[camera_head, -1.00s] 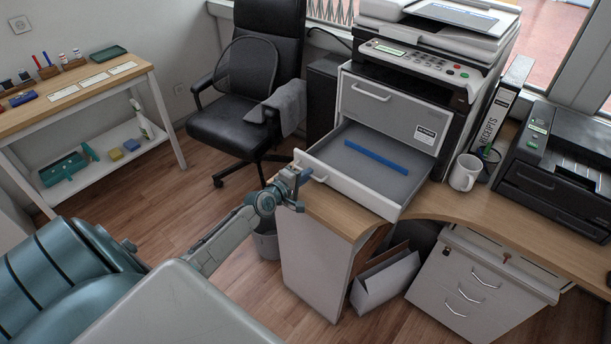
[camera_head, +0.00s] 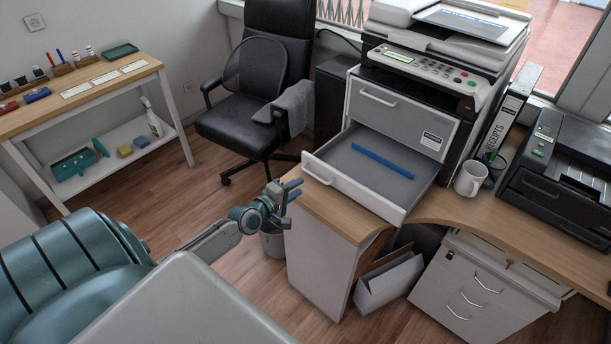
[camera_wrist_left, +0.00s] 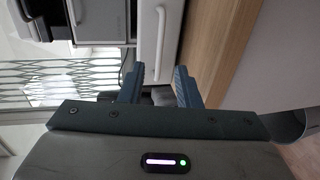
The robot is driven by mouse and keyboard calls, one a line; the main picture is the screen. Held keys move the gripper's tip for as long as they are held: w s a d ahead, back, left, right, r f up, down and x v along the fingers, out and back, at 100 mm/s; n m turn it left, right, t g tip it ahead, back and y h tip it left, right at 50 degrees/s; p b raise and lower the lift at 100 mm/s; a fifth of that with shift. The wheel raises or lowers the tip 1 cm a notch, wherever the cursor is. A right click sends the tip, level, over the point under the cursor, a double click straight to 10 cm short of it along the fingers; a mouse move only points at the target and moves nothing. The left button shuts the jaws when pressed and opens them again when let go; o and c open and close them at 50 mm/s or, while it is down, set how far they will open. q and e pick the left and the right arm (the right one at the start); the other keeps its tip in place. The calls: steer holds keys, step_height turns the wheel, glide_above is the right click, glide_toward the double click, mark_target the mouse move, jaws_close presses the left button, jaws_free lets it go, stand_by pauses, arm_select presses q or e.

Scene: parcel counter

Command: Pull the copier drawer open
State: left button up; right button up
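The copier (camera_head: 435,70) stands on the wooden desk. Its lower drawer (camera_head: 366,196) is pulled out toward me, with a blue strip (camera_head: 382,160) lying across its grey floor. The drawer's white handle (camera_head: 317,172) is on its front face; a pale handle also shows in the left wrist view (camera_wrist_left: 160,45). My left gripper (camera_head: 291,191) is open and empty, in front of and below the drawer front, apart from the handle. Its two blue fingers show spread in the left wrist view (camera_wrist_left: 160,85). My right gripper is not in view.
A white mug (camera_head: 468,180) and a receipts binder (camera_head: 500,120) stand right of the copier. A black printer (camera_head: 560,165) is farther right. An office chair (camera_head: 255,120) stands behind, left of the desk.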

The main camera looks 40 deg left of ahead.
arm_select(q)
steer(key=shift+p+v, duration=0.3)
steer(key=shift+v, duration=1.1)
steer(key=s+f+m+g+y, duration=0.1)
steer(key=s+f+m+g, duration=0.2)
steer(key=s+f, duration=0.55)
steer(key=s+f+m+g, duration=0.2)
steer(key=s+f+m, duration=0.15)
steer(key=f, duration=0.95)
steer(key=s+f+m+g+y, duration=0.1)
steer(key=s+f+m+g, duration=0.15)
steer(key=s+f, duration=0.65)
steer(key=s+d+f+m+g, duration=0.3)
steer(key=s+d+f, duration=0.3)
steer(key=s, duration=0.6)
steer(key=s+d+f+m+g, duration=0.4)
steer(key=s+d+f+m, duration=0.1)
steer(key=s+f, duration=0.6)
steer(key=shift+s+d+m, duration=0.3)
steer(key=shift+s+d, duration=0.2)
steer(key=shift+s, duration=0.25)
steer(key=shift+w, duration=0.1)
